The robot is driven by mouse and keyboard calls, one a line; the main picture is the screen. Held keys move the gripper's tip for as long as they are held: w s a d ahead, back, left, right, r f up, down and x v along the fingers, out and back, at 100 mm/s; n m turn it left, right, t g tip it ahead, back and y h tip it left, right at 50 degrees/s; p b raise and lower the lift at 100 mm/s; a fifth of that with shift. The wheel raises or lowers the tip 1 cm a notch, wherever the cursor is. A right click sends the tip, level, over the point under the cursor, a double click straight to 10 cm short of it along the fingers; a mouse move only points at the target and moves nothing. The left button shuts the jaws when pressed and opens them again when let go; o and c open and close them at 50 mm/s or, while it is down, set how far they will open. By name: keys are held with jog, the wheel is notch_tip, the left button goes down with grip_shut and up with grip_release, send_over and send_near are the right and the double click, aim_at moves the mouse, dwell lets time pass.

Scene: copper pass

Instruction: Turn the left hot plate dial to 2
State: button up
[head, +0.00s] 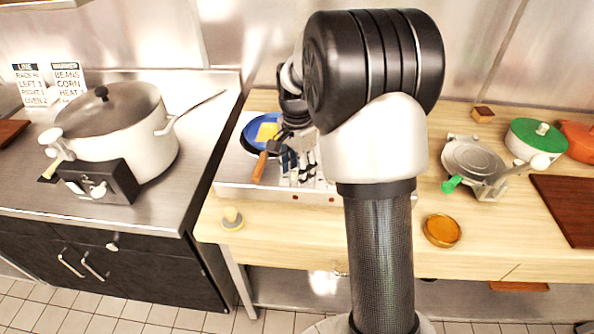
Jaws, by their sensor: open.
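A low steel unit (240,191) stands on the wooden counter, with small reddish spots along its front face. I cannot make out a dial or its marks there. A blue pan (252,135) with a yellow piece in it and a wooden handle sits on the unit's left part. My gripper (289,158) is open above the unit, just right of the pan handle. I cannot tell whether they touch. My arm hides the right part of the unit. At left, a black control box (112,180) with a pale knob (98,190) stands in front of a large pot.
The large lidded pot (150,135) stands on the steel counter at left, signs (68,78) behind it. A yellow-topped object (232,218) and an amber dish (442,230) lie near the wooden counter's front edge. A waffle-iron-like device (472,160) and green-lidded pot (536,140) stand right.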

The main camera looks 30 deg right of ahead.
jog(key=shift+c, duration=0.5)
jog(key=c, duration=1)
